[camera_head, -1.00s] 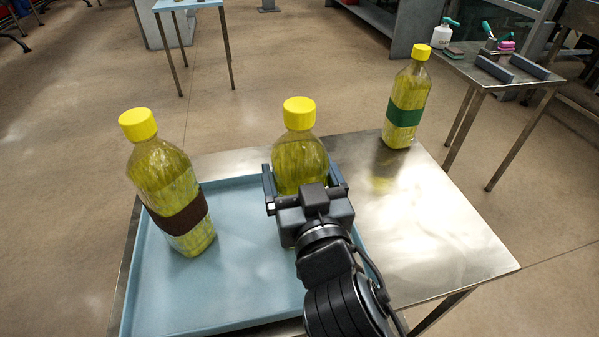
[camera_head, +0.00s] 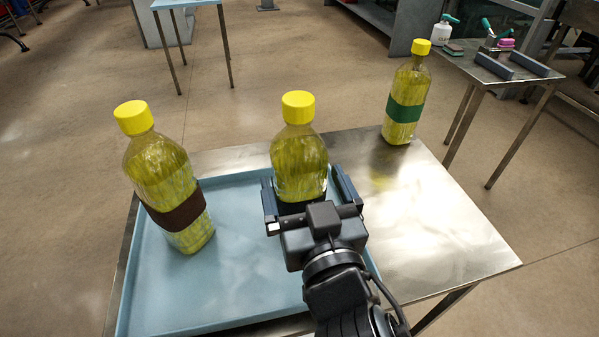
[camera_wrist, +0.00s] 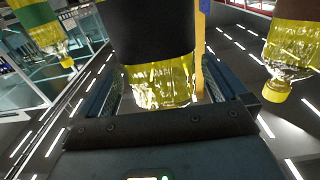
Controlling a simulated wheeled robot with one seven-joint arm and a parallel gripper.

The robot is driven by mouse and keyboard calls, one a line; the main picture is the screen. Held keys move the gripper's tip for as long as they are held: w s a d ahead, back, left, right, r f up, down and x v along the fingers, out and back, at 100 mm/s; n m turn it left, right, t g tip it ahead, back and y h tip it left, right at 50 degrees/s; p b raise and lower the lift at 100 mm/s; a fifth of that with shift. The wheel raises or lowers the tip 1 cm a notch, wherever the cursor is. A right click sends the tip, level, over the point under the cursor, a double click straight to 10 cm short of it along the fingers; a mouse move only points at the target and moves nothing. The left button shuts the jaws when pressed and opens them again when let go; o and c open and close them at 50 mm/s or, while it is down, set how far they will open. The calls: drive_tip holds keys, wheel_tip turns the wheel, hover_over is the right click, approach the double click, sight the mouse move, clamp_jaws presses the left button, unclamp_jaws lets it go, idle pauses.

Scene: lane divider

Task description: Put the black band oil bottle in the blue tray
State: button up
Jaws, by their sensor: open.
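The black band oil bottle (camera_head: 299,165) has a yellow cap and stands upright over the right part of the blue tray (camera_head: 240,295). A sliver of its black band shows in the head view; its base is hidden behind my gripper. My gripper (camera_head: 305,187) is open, with a finger on either side of the bottle's lower part. In the wrist view, the black band bottle (camera_wrist: 160,80) fills the middle, between and beyond the open fingers. I cannot tell whether either finger touches it.
A brown band bottle (camera_head: 165,180) leans slightly in the tray's left part; it also shows in the wrist view (camera_wrist: 290,50). A green band bottle (camera_head: 406,100) stands at the metal table's (camera_head: 440,220) far right corner. The table's right side is clear.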

drive_tip(key=b+v, duration=0.1)
drive_tip(key=v, duration=0.7)
drive_tip(key=shift+b, duration=0.3)
drive_tip(key=s+d+f+g+h, duration=0.1)
drive_tip(key=s+d+f+g, duration=0.1)
drive_tip(key=s+d+f, duration=0.8)
drive_tip(key=s+d+r+m+h, duration=0.1)
drive_tip(key=s+d+h, duration=0.1)
drive_tip(key=s+d, duration=0.3)
drive_tip(key=s+d+r+m+h, duration=0.1)
drive_tip(key=s+d, duration=0.4)
drive_tip(key=s, duration=0.6)
drive_tip(key=shift+m+g+h, duration=0.3)
drive_tip(key=shift+m+h, duration=0.2)
drive_tip(key=shift+m, duration=0.1)
drive_tip(key=shift+r, duration=0.1)
